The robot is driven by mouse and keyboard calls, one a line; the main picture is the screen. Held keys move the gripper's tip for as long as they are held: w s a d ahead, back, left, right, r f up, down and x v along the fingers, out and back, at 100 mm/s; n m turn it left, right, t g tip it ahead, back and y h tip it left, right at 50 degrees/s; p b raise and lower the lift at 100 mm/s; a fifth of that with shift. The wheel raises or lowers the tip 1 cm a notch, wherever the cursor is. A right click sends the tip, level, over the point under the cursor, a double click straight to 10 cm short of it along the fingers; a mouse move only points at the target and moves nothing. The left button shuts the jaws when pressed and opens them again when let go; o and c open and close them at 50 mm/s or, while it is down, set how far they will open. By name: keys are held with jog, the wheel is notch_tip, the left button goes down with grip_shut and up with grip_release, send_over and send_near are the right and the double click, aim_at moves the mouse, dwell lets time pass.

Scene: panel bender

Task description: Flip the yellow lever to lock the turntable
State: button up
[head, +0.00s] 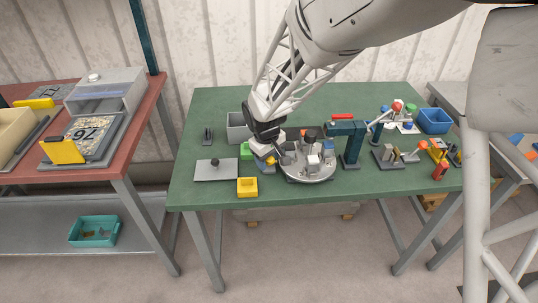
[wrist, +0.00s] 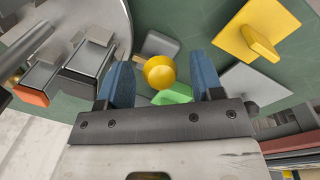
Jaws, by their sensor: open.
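The yellow lever's round knob (wrist: 160,72) shows in the wrist view between my two blue fingers, next to a grey base block (wrist: 161,45). My gripper (wrist: 161,62) is open, with a gap on both sides of the knob; I cannot tell how deep the knob sits between the fingers. The grey turntable (wrist: 75,14) fills the upper left of the wrist view. In the head view the round turntable (head: 308,178) stands on the green table, with my gripper (head: 268,152) low at its left edge. A small yellow spot there is mostly hidden by the gripper.
A grey bin (head: 236,128) stands behind. A teal press (head: 352,145) with a red handle stands right of the turntable.

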jog(key=shift+c, duration=0.3)
grip_shut()
jog(key=shift+w, duration=0.15)
jog(key=shift+w+r+g, duration=0.15)
jog(key=shift+w+g, duration=0.3)
jog(key=shift+g, duration=0.35)
jog(key=shift+w+r+g, duration=0.15)
jog(key=shift+w+g, duration=0.3)
jog(key=shift+g, duration=0.35)
jog(key=g, duration=0.1)
jog(key=w+g, duration=0.1)
jog(key=shift+w+g, duration=0.3)
jog(key=shift+g, duration=0.1)
jog(key=shift+w+f+g, duration=0.15)
jog(key=shift+w+g, duration=0.55)
jog(key=shift+g, duration=0.4)
jog(key=shift+w+f+g, duration=0.15)
jog(key=shift+w+g, duration=0.55)
jog(key=shift+g, duration=0.4)
